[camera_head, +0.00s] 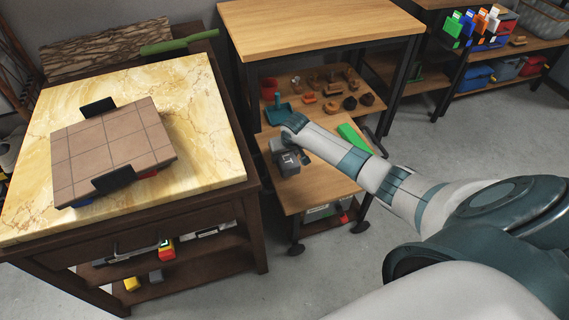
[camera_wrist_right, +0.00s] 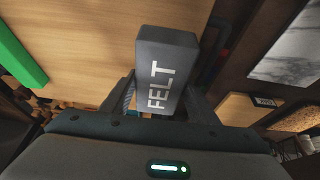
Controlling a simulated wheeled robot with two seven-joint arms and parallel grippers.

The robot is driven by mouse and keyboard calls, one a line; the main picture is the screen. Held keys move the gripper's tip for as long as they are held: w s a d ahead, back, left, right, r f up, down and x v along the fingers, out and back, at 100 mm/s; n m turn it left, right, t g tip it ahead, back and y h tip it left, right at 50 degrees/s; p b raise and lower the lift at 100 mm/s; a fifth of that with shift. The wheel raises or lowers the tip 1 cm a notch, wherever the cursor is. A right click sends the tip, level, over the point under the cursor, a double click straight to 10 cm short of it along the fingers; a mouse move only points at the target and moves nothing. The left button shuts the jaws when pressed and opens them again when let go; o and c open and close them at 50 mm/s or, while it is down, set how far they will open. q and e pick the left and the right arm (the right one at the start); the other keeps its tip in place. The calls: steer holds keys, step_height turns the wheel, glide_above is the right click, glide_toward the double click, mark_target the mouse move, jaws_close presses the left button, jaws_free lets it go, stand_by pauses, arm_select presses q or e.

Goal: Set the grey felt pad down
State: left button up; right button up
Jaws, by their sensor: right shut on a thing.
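The grey felt pad (camera_wrist_right: 168,62) shows in the right wrist view as a dark grey block with "FELT" in white letters. My right gripper (camera_wrist_right: 163,95) is shut on it, with a finger along each side. In the head view my right gripper (camera_head: 289,163) is over the low wooden cart top (camera_head: 305,193), its hand pointing down. In that view the pad is hard to tell apart from the grey gripper. I cannot tell whether the pad touches the wood. My left gripper is not in view.
A long green block (camera_head: 354,138) lies on the cart to the right; it also shows in the right wrist view (camera_wrist_right: 20,56). A teal tray (camera_head: 279,114) and several small brown parts are behind. A marble-topped table (camera_head: 215,150) with a tiled board (camera_head: 110,148) stands left.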

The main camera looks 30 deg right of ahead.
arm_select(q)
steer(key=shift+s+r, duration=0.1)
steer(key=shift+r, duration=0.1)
arm_select(e)
steer(key=shift+w+f, duration=0.1)
steer(key=shift+w, duration=0.15)
step_height(320, 180, down, 4)
steer(key=shift+r+b, duration=0.25)
steer(key=shift+b, duration=0.1)
steer(key=shift+f, duration=0.25)
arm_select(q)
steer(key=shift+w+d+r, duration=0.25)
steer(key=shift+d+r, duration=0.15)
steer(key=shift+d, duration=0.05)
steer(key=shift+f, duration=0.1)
arm_select(e)
steer(key=shift+f, duration=0.2)
steer(key=o, duration=1.1)
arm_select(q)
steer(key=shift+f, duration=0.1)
